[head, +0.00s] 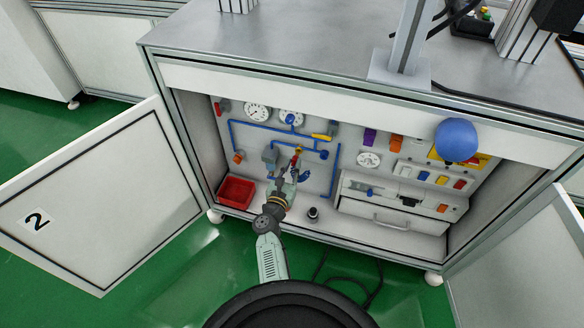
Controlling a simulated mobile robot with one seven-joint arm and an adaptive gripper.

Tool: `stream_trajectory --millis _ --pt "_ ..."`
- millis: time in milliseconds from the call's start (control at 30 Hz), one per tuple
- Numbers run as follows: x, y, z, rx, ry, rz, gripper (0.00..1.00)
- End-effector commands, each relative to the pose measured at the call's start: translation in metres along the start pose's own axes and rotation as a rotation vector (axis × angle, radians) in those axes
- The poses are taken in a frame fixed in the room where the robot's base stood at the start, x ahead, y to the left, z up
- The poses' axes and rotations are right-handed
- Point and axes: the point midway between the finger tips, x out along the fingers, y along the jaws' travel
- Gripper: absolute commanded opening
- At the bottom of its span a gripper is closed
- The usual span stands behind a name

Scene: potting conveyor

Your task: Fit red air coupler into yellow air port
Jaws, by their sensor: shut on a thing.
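My gripper (292,171) reaches into the open cabinet, up to the back panel left of centre. It is shut on a small red piece, which looks like the red air coupler (295,161). A small yellow fitting, likely the yellow air port (298,149), shows just above the red piece, below the blue pipework. The two look very close. I cannot tell at this size whether they touch or whether the coupler is around the port. The fingers hide part of the coupler.
Blue pipes (262,129), gauges (257,113) and a yellow lever (323,136) crowd the panel. A red bin (236,191) sits on the cabinet floor at left. A drawer unit (395,205) stands at right. The doors (90,200) are open. A blue ball (456,140) shows at upper right.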

Motion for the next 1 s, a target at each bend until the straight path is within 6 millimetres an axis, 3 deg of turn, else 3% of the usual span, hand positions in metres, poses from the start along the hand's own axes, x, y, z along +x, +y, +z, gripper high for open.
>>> stream_trajectory --millis 1000 --pt "0.017 0.000 -0.001 0.000 0.001 0.000 0.00"
